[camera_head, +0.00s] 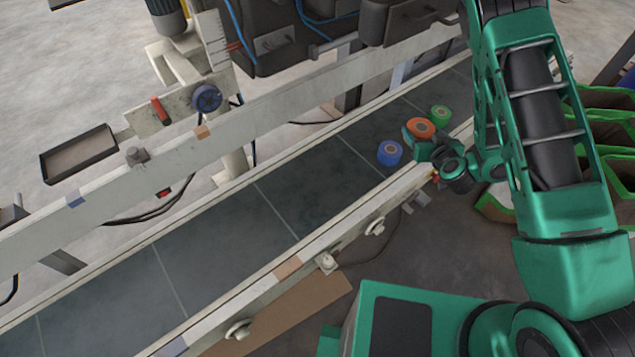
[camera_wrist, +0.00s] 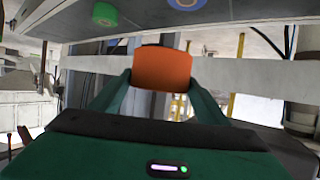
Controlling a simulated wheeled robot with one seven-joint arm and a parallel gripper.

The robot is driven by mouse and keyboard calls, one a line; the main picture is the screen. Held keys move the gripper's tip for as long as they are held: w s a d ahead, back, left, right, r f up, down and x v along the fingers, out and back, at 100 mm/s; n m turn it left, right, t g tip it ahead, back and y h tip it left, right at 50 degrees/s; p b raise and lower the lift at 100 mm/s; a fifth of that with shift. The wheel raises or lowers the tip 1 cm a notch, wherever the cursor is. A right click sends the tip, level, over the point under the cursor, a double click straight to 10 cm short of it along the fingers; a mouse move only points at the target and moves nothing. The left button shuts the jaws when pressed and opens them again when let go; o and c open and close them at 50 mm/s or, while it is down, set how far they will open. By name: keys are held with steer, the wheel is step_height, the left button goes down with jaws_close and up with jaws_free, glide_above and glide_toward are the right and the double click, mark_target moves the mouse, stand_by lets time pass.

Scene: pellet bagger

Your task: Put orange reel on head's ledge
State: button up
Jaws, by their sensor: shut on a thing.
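The orange reel (camera_head: 421,127) is between the fingers of my gripper (camera_head: 426,136), near the right rail of the conveyor in the head view. In the wrist view the orange reel (camera_wrist: 162,70) is pinched between both fingertips, with its side facing the camera. From the head view I cannot tell how far it is above the belt. The dark machine head (camera_head: 275,40) stands beyond the conveyor at the top. I cannot make out for certain which part is its ledge.
A blue reel (camera_head: 390,153) and a green reel (camera_head: 440,115) sit on the conveyor belt (camera_head: 320,180), close to my gripper. A shallow dark tray (camera_head: 78,153) is at the far left. Green-edged bins (camera_head: 605,150) stand at right. The nearer belt is clear.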

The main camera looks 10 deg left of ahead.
steer(key=s+a+f+n+g+y, duration=0.1)
steer(key=s+a+f+n+y, duration=0.15)
steer(key=s+a, duration=0.55)
steer(key=s+a+f+n+g+y, duration=0.1)
steer(key=s+a+f, duration=0.25)
steer(key=a, duration=0.85)
steer(key=s+a+f+n+g+y, duration=0.15)
steer(key=s+a+f, duration=0.35)
steer(key=a, duration=0.6)
steer(key=shift+t+y, duration=0.35)
steer(key=shift+y, duration=0.05)
steer(key=w+d+f, duration=0.1)
steer(key=w, duration=0.2)
steer(key=w+d+f, duration=0.1)
steer(key=w+f, duration=0.1)
steer(key=w, duration=0.1)
steer(key=w+f, duration=0.2)
steer(key=w, duration=0.2)
steer(key=shift+w+d, duration=0.1)
steer(key=shift+d, duration=0.3)
steer(key=shift+f, duration=2.05)
steer(key=o, duration=1.2)
